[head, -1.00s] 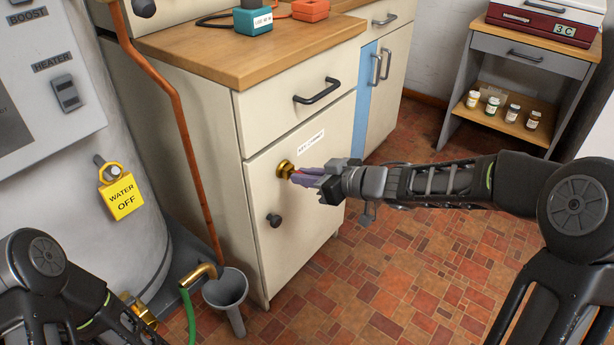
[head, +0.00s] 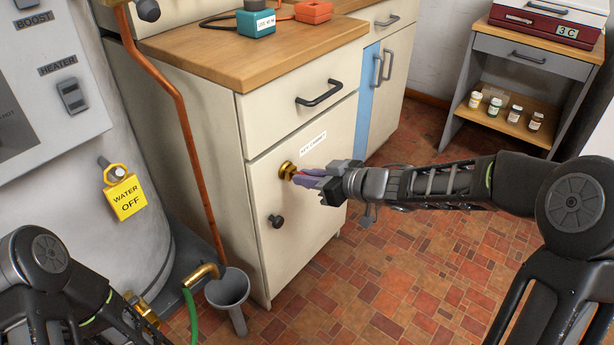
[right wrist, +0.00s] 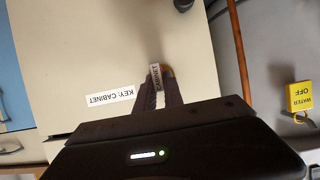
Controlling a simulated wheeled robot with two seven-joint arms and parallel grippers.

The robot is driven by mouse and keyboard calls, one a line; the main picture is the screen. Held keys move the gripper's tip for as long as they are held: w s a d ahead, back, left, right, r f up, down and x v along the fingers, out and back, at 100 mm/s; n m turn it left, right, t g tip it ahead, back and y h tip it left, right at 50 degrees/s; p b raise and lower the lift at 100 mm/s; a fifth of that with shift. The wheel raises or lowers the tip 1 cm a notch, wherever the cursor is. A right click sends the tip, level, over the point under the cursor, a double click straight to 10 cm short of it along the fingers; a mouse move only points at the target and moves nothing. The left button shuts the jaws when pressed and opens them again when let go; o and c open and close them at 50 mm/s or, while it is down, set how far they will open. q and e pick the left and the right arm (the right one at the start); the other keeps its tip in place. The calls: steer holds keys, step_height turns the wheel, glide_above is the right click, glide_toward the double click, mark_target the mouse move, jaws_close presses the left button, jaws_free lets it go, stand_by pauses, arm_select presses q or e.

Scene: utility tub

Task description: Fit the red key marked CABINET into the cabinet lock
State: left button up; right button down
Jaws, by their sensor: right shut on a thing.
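The brass cabinet lock (head: 287,170) sticks out of the cream cabinet door (head: 262,205) below a KEY: CABINET label (head: 313,144), which also shows in the right wrist view (right wrist: 110,96). In the right wrist view the key's white CABINET tag (right wrist: 156,78) shows between the fingertips, with brass just behind. The key's tip is at the lock face; how far it is in is hidden. My left gripper is out of view.
A dark knob (head: 277,221) sits on the door below the lock, and a drawer handle (head: 320,92) above. A grey funnel (head: 228,288) stands left of the cabinet. A yellow WATER OFF padlock (head: 125,198) hangs on the tank. The tiled floor at right is clear.

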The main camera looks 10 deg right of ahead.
steer(key=shift+a, duration=0.1)
steer(key=c, duration=1.4)
jaws_free()
steer(key=shift+o, duration=0.2)
steer(key=shift+r, duration=0.1)
steer(key=p+v, duration=0.4)
steer(key=v, duration=0.3)
steer(key=shift+s+d, duration=0.25)
steer(key=shift+d, duration=0.1)
